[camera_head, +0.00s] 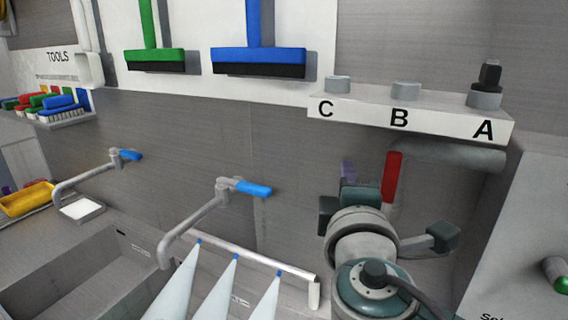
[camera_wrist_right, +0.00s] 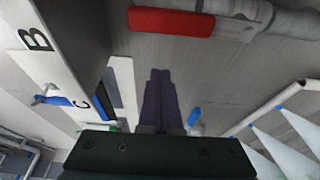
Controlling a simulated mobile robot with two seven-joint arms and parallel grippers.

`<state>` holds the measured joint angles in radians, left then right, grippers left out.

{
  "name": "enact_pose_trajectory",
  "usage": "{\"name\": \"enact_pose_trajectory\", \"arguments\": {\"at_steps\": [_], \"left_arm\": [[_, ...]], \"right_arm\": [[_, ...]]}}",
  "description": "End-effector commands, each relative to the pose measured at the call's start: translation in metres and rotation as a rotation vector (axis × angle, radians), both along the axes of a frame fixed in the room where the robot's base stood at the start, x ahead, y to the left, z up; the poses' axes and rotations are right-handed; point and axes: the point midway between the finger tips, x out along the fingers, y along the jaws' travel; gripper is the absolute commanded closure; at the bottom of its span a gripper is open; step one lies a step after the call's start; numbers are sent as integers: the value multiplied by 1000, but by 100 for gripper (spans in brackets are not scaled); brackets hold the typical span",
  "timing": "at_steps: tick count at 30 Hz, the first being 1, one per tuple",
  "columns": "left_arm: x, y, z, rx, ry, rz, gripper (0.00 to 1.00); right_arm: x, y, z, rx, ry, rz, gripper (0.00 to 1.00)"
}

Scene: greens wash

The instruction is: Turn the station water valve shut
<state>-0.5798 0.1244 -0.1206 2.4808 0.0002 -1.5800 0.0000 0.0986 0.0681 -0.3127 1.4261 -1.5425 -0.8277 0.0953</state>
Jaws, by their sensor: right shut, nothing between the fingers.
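In the right wrist view the red lever (camera_wrist_right: 172,22) lies along the top, in line with grey pipework. My right arm hides what lies below the lever. My left gripper is not in view.
A white shelf (camera_head: 415,108) marked C, B, A juts out above the lever, with a dark peg at A. Two blue-handled taps (camera_head: 253,188) stand over the sinks at left. Green and blue squeegees (camera_head: 258,62) hang above.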

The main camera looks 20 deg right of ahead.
Motion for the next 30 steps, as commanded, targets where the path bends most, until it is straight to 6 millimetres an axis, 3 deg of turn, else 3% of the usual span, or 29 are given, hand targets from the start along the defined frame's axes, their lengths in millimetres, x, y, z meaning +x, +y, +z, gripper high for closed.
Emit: {"name": "enact_pose_trajectory", "arguments": {"at_steps": [1, 4, 10, 23, 30], "left_arm": [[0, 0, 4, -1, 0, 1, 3], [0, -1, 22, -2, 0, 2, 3], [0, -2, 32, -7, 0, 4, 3], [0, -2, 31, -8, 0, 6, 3], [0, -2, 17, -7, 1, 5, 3]], "right_arm": [[8, -5, 3, -1, 0, -2, 100], [-9, -16, 5, -3, 6, -2, 100], [-23, -28, 1, 0, 4, -1, 100], [-26, -30, -2, 3, 1, -1, 100], [-26, -45, -3, 28, -32, -1, 100]]}}
